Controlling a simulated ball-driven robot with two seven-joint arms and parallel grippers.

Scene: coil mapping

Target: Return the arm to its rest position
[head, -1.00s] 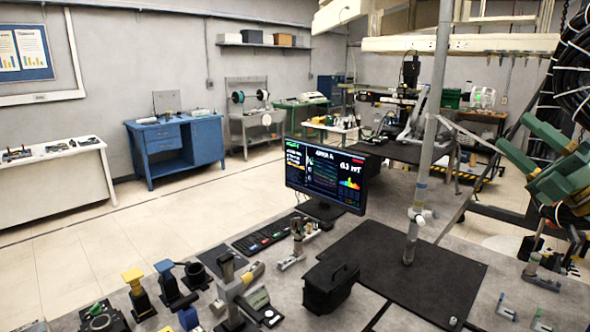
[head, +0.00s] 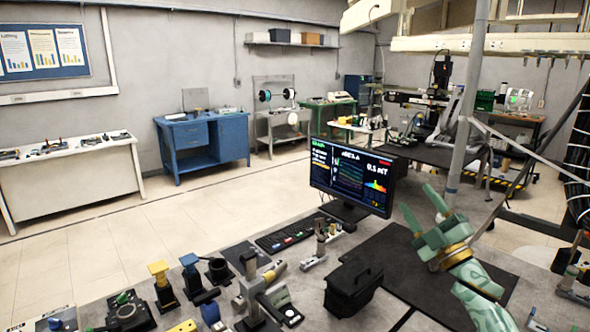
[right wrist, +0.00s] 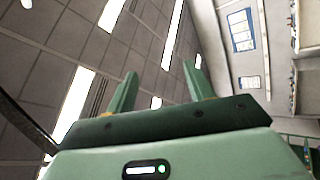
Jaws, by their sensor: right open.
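My right gripper (head: 419,203) is green with a yellow ring behind it. In the head view it is raised in front of the dark mat (head: 385,258) at the right of the workbench, with its fingers pointing up. My right arm runs from it to the bottom right. In the right wrist view the gripper (right wrist: 158,76) is open, with its two fingers apart and nothing between them. That view looks up at the ceiling and a wall. My left gripper is not in view.
A monitor (head: 350,176) stands left of the gripper, and a black box (head: 353,288) sits below it. A grey post (head: 466,110) rises behind the gripper. Several small fixtures, a keyboard (head: 288,233) and a mug-like holder (head: 217,270) crowd the bench's left part. Cables hang at the right edge.

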